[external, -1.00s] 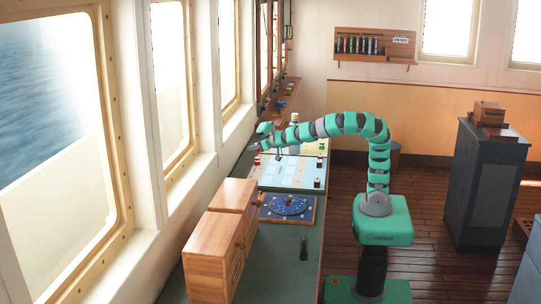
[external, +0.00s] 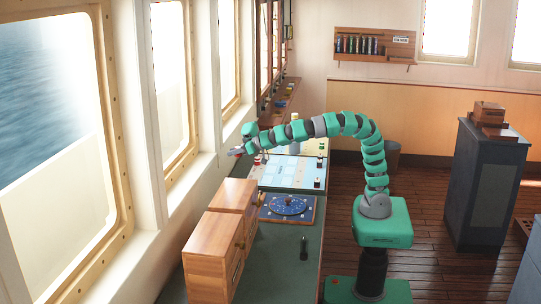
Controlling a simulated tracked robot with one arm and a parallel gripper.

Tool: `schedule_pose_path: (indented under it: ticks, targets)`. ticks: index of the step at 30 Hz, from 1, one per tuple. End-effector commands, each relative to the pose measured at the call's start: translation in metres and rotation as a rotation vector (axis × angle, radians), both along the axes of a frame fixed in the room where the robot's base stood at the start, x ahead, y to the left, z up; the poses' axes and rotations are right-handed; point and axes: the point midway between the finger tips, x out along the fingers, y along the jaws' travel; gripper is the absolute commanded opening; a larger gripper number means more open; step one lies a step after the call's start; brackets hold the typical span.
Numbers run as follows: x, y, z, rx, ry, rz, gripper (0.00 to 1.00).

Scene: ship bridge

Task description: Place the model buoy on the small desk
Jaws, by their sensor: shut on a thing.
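My gripper (external: 238,151) is at the left end of my outstretched arm, above the window side of the long green counter. It is shut on a small red thing (external: 236,155), of which only a little shows; it looks like a model buoy, but it is too small to be sure. A light blue chart (external: 290,172) lies on the counter, with a few small marker-like pieces near its edges, one of them dark (external: 317,183) at its right. I cannot tell which surface is the small desk.
Wooden cabinets (external: 213,250) stand on the near left of the counter, beside a blue round dial (external: 288,206). A dark handle-like thing (external: 304,248) stands nearer. A dark cabinet (external: 487,185) with a wooden box (external: 488,113) stands at right. Floor between is clear.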

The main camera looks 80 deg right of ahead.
Motion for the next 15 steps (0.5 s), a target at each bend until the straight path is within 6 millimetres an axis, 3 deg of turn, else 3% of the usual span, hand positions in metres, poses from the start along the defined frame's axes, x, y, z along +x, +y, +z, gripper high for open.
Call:
schedule_pose_path:
  ticks: [1, 6, 9, 15]
  targets:
    - [0.0, 0.029, -0.001, 0.003, -0.001, 0.032, 0.06]
    - [-0.008, 0.108, 0.0, 0.003, 0.0, 0.11, 0.06]
    - [-0.018, 0.152, 0.003, 0.003, -0.003, 0.154, 0.06]
    - [-0.041, 0.223, 0.004, 0.002, -0.002, 0.218, 0.06]
